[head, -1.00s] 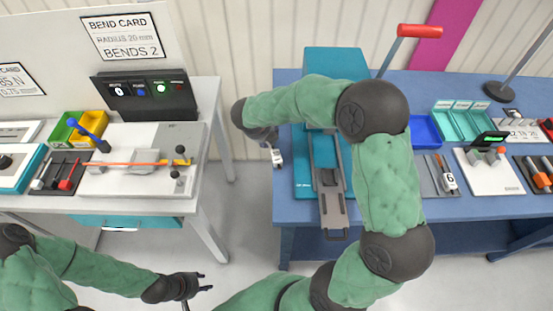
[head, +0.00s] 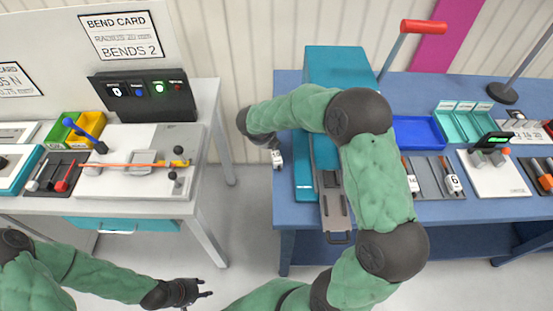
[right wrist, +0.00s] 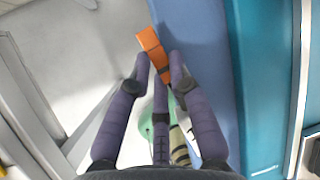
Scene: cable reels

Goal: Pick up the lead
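A thin orange-red lead (head: 130,165) lies across the grey bending plate on the left bench, with a yellow part at its right end. My left gripper (head: 207,289) is low in the head view, in front of that bench, open and empty. My right gripper (head: 272,148) is at the left edge of the blue bench, pointing down. A small white piece with dark marks (head: 277,160) shows at its tips. In the right wrist view its fingers (right wrist: 160,68) close around the dark neck of an orange-ended piece (right wrist: 152,45). Whether these are one object is unclear.
A teal machine (head: 335,75) with a red-handled lever (head: 424,27) stands beside my right arm. Numbered pieces, a blue tray (head: 418,130) and teal bins (head: 470,123) lie to its right. A floor gap separates the benches. A black box (head: 143,96) stands behind the plate.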

